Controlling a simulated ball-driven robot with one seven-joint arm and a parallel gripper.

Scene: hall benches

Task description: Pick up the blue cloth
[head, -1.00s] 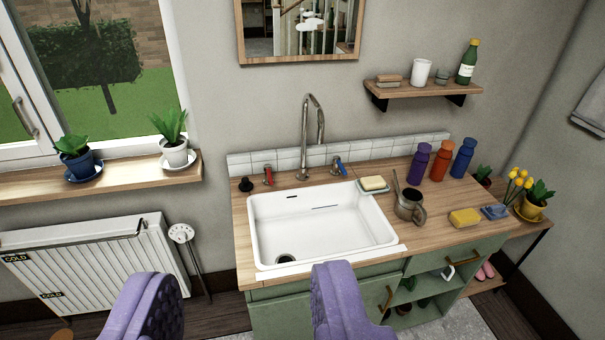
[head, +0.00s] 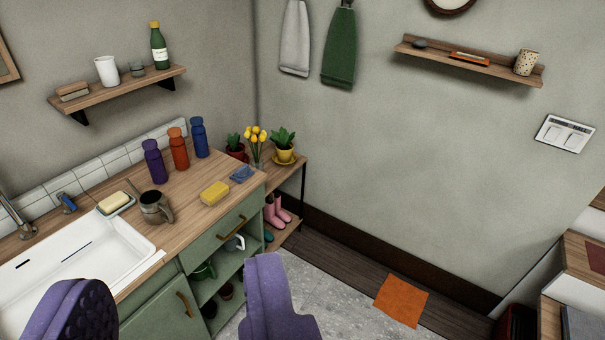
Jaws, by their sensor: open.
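A small folded blue cloth (head: 242,174) lies on the wooden counter (head: 208,172) near its right end. It is just right of a yellow sponge (head: 214,193) and in front of the plants. My gripper (head: 172,275) shows as two purple padded fingers at the bottom of the view, spread wide apart with nothing between them. In the picture it is below and left of the cloth, and apart from it.
Purple, orange (head: 178,149) and blue bottles stand behind the sponge. A metal mug (head: 156,207) is beside the white sink (head: 75,265). Potted plants and yellow tulips (head: 256,138) stand beyond the cloth. An orange cloth (head: 401,300) lies on the floor.

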